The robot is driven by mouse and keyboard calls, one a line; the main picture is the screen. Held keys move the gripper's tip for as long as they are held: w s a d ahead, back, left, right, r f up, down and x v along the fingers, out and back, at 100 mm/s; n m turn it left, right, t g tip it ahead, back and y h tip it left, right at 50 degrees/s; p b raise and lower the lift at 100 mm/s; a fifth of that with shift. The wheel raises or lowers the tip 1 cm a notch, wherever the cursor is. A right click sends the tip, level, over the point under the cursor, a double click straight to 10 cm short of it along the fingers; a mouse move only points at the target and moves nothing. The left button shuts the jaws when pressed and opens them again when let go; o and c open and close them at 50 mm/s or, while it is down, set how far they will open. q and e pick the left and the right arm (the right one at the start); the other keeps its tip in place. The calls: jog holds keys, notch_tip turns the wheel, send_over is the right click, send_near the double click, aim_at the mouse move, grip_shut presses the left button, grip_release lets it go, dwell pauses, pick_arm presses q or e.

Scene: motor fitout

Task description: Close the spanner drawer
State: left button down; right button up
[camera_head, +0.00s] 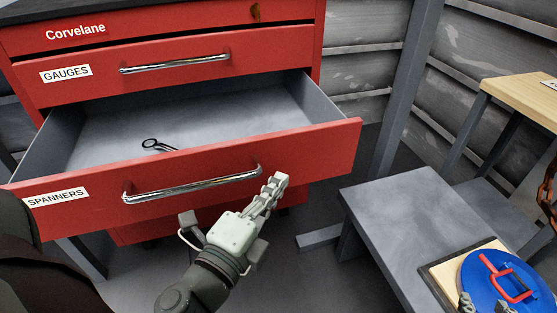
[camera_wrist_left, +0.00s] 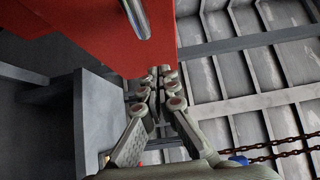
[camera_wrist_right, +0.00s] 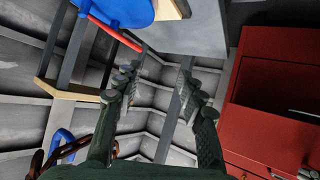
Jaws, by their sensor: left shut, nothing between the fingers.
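The red spanner drawer (camera_head: 310,150), labelled SPANNERS, stands pulled well out of the red cabinet in the head view. Its grey inside is exposed, and a dark spanner (camera_head: 152,144) lies toward the left. A chrome bar handle (camera_head: 190,187) runs across its front. My left gripper (camera_head: 276,183) is shut and empty, in front of the drawer front, just right of the handle's right end; I cannot tell whether it touches. The left wrist view shows its fingers together beside the red front (camera_wrist_left: 85,38). My right gripper (camera_wrist_right: 160,78) is open and empty, away from the drawer.
The GAUGES drawer (camera_head: 215,62) above is shut. A grey bench (camera_head: 405,205) stands at right, with a board (camera_head: 437,275) carrying a blue disc with a red handle (camera_head: 478,275). A wooden-topped table (camera_head: 525,95) and hanging chain (camera_head: 548,190) are further right.

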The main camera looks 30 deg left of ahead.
aim_at(288, 148)
pick_arm(q)
jog(key=w+a, duration=0.1)
jog(key=w+p, duration=0.1)
jog(key=w, duration=0.1)
jog(key=w+a, duration=0.1)
jog(key=w, duration=0.1)
jog(key=shift+w+a+p, duration=0.25)
jog(key=shift+a+p, duration=0.1)
jog(key=shift+w+a, duration=0.25)
jog(key=shift+a, duration=0.05)
pick_arm(e)
jog(key=s+d+f+g+h, duration=0.2)
jog(key=s+d+f+g, duration=0.2)
jog(key=s+d+f, duration=0.1)
jog(key=shift+s+d+m, duration=0.4)
jog(key=shift+s+d, duration=0.05)
jog(key=shift+d, duration=0.15)
pick_arm(q)
jog(key=shift+w, duration=0.1)
pick_arm(e)
jog(key=shift+s+f, duration=0.1)
